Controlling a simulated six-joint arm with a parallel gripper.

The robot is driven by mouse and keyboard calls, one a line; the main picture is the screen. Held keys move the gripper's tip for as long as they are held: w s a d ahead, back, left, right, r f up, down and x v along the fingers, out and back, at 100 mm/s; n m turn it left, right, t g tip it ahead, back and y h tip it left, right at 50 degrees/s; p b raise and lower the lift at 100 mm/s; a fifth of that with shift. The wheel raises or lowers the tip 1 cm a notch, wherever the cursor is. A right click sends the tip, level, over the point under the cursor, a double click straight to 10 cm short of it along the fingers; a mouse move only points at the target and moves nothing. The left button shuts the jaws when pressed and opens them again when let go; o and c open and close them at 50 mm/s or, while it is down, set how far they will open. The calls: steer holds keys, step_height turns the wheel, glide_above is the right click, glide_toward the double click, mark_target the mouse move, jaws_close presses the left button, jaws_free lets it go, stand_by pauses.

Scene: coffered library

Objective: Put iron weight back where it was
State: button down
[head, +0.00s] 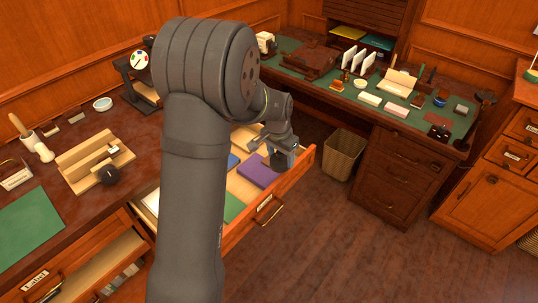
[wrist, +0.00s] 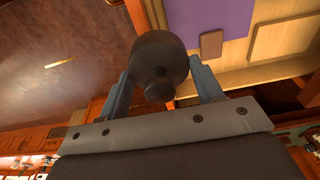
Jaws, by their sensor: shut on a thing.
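The iron weight (wrist: 160,58) is a dark grey cylinder with a small knob. In the wrist view it sits between the two fingers of my gripper (wrist: 161,76), which is shut on it. In the head view my gripper (head: 281,151) is at the far right end of the open drawer (head: 262,213), beside a purple flat item (head: 258,172). The weight is hard to make out there, and I cannot tell whether it touches the drawer floor. The purple item also shows in the wrist view (wrist: 215,18).
The drawer also holds blue and green flat items. On the left desk a wooden block rack (head: 88,160) carries a dark round piece (head: 109,176). A waste basket (head: 344,154) stands beyond the drawer. The wooden floor (head: 330,240) at right is clear.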

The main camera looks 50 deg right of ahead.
steer(key=shift+s+r, duration=0.7)
steer(key=shift+s, duration=0.3)
steer(key=w+a+r+n, duration=0.2)
steer(key=w+a+r, duration=0.1)
steer(key=w, duration=0.7)
steer(key=w+a+r+n, duration=0.2)
steer(key=w+r, duration=0.2)
steer(key=w, duration=0.6)
steer(key=w+a+r+n, duration=0.3)
steer(key=w, duration=0.7)
steer(key=shift+t, duration=0.4)
steer(key=w+a+f, duration=0.1)
steer(key=w+f, duration=0.1)
steer(key=w, duration=0.1)
steer(key=w+a+f, duration=0.2)
steer(key=w, duration=0.2)
steer(key=w+a+f, duration=0.1)
steer(key=w+f, duration=0.1)
steer(key=w, duration=0.1)
steer(key=shift+w+a, duration=0.15)
steer(key=shift+a, duration=0.15)
steer(key=shift+w+a+f, duration=0.2)
steer(key=shift+w+f, duration=0.3)
steer(key=shift+f, duration=1.85)
steer(key=shift+f, duration=0.1)
steer(key=shift+c, duration=2)
jaws_free()
steer(key=shift+f, duration=0.1)
